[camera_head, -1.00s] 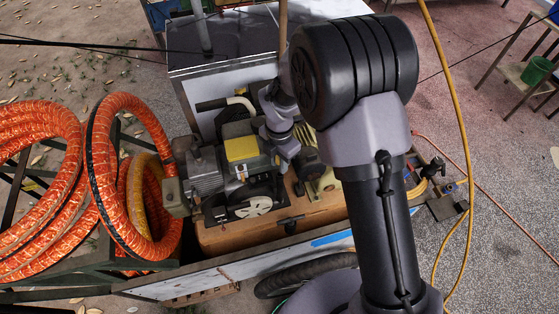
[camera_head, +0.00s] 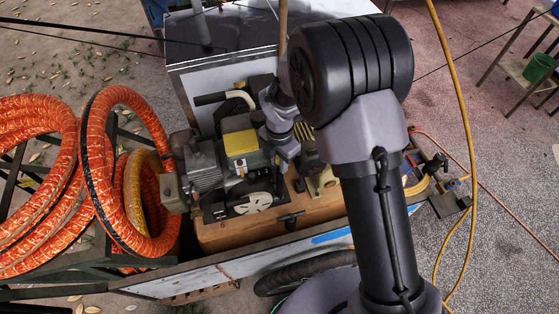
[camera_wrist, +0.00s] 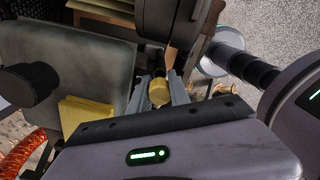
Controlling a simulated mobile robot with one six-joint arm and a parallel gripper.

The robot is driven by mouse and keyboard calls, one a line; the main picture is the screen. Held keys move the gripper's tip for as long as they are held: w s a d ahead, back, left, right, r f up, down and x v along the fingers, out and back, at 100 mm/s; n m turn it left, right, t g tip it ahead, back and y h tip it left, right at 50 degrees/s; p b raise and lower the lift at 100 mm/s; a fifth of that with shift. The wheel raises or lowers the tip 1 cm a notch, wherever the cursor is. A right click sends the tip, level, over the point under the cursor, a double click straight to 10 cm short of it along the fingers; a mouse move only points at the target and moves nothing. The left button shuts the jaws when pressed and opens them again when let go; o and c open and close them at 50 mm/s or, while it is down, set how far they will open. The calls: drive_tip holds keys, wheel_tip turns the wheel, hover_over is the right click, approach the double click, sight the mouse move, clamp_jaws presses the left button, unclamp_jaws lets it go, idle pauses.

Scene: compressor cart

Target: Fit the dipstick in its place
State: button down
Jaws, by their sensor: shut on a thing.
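The yellow-headed piece between my fingers looks like the dipstick (camera_wrist: 158,92). My gripper (camera_wrist: 160,98) is shut on its head in the wrist view, and the rest of it is mostly hidden. In the head view my gripper (camera_head: 287,163) points down just right of the engine (camera_head: 205,170), and the dipstick cannot be made out there. The engine has a yellow block (camera_head: 241,143) on top, which also shows in the wrist view (camera_wrist: 88,115). The dipstick's place cannot be made out, and I cannot tell whether the tip is in anything.
The engine sits on a brown tank (camera_head: 225,236) on the cart. A dark-topped box (camera_head: 240,40) stands behind it. Orange hose coils (camera_head: 125,180) lie at left. A yellow hose (camera_head: 466,120) hangs at right. My arm covers the cart's right part.

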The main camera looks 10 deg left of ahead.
drive_tip(key=shift+f+b, duration=1.45)
drive_tip(key=shift+f, duration=0.6)
drive_tip(key=m+b, duration=0.4)
drive_tip(key=m, duration=1)
drive_tip(key=shift+w+a, duration=0.1)
drive_tip(key=shift+w, duration=0.05)
drive_tip(key=shift+b, duration=0.3)
